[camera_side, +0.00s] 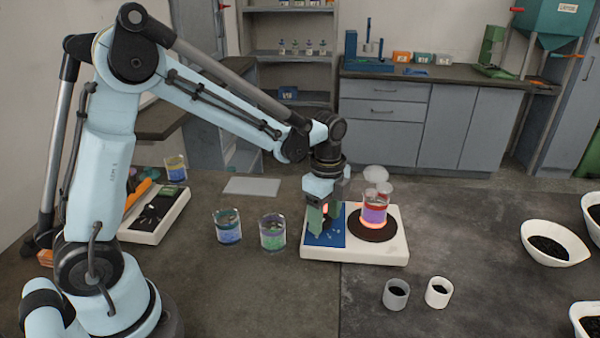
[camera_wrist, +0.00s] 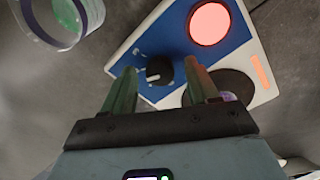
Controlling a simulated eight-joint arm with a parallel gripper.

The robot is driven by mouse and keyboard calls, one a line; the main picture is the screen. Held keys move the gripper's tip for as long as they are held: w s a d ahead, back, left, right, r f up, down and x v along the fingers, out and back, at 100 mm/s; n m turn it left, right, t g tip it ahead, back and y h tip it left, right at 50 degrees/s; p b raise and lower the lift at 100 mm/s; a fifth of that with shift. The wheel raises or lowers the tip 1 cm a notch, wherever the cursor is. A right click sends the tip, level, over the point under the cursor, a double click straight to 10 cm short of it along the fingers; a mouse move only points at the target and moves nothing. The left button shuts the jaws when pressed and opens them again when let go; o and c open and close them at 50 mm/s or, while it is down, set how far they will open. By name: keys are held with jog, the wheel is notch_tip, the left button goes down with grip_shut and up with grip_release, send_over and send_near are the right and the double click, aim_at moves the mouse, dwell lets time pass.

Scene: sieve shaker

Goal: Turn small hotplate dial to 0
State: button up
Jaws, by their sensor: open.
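The small hotplate (camera_side: 390,248) has a white body, a blue control panel (camera_side: 324,238) and a round dark plate (camera_side: 373,228) that bears a glass beaker with red and purple contents (camera_side: 375,205). In the wrist view the black dial (camera_wrist: 158,71) sits on the blue panel, with small white marks around it. The dial is not clear in the side view, where my fingers cover that area. My gripper (camera_side: 326,214) is open, fingers pointing down over the panel. In the wrist view my gripper's fingertips (camera_wrist: 160,66) lie either side of the dial, apart from it.
A lit red disc (camera_wrist: 210,23) is on the panel near the dial. Two beakers, one blue (camera_side: 228,226) and one green (camera_side: 272,232), stand left of the hotplate. Two small cups (camera_side: 396,294) (camera_side: 438,292) stand in front. The table between cups and white bowl (camera_side: 545,258) is clear.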

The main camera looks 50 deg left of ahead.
jog(key=shift+c, duration=0.4)
jog(key=c, duration=1)
jog(key=shift+o, duration=0.2)
jog(key=shift+n, duration=0.3)
jog(key=n, duration=0.4)
jog(key=shift+n, duration=0.3)
jog(key=n, duration=1.4)
jog(key=shift+n, duration=0.4)
